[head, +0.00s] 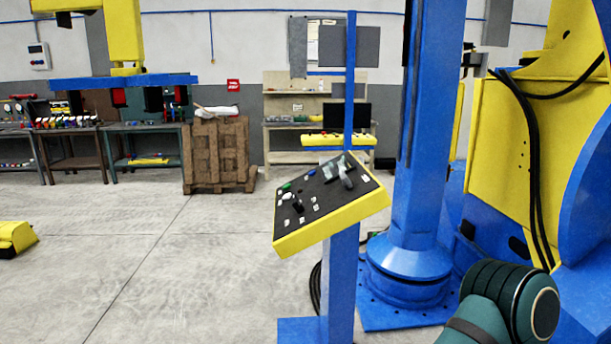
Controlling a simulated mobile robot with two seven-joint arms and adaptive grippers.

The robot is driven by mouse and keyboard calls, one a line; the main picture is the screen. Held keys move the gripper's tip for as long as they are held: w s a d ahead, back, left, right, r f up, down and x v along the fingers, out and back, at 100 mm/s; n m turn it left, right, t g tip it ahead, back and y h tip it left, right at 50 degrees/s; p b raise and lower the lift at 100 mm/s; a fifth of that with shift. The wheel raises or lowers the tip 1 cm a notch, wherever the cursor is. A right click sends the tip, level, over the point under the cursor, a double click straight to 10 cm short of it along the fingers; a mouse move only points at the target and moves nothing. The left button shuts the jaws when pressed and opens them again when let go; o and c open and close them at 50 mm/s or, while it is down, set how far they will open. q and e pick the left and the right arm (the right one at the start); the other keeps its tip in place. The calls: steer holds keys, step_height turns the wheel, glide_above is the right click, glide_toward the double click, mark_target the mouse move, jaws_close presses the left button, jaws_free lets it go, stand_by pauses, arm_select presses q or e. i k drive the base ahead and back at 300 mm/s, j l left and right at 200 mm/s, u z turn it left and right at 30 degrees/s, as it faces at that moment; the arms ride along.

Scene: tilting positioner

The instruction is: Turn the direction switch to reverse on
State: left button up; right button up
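A control panel with a dark face and yellow sides (330,233) stands tilted on a blue post (341,285) in the middle of the head view. Its face carries small controls: a green one (287,186), a blue one (310,172), a black one (298,206) and a larger grey and black one (345,178) near the top. White labels lie among them. The direction switch is too small to tell from the others, and its setting cannot be read. Part of my arm shows at the lower right, apart from the panel in the picture. Neither of my grippers is in view.
A thick blue column (417,140) on a round base stands just right of the panel. The large yellow and blue positioner (510,150) with black cables fills the right side. Workbenches (150,140) and a stack of pallets (219,155) stand behind. The floor at left is mostly free.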

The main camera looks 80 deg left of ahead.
mark_target(346, 185)
steer(key=u, duration=2.25)
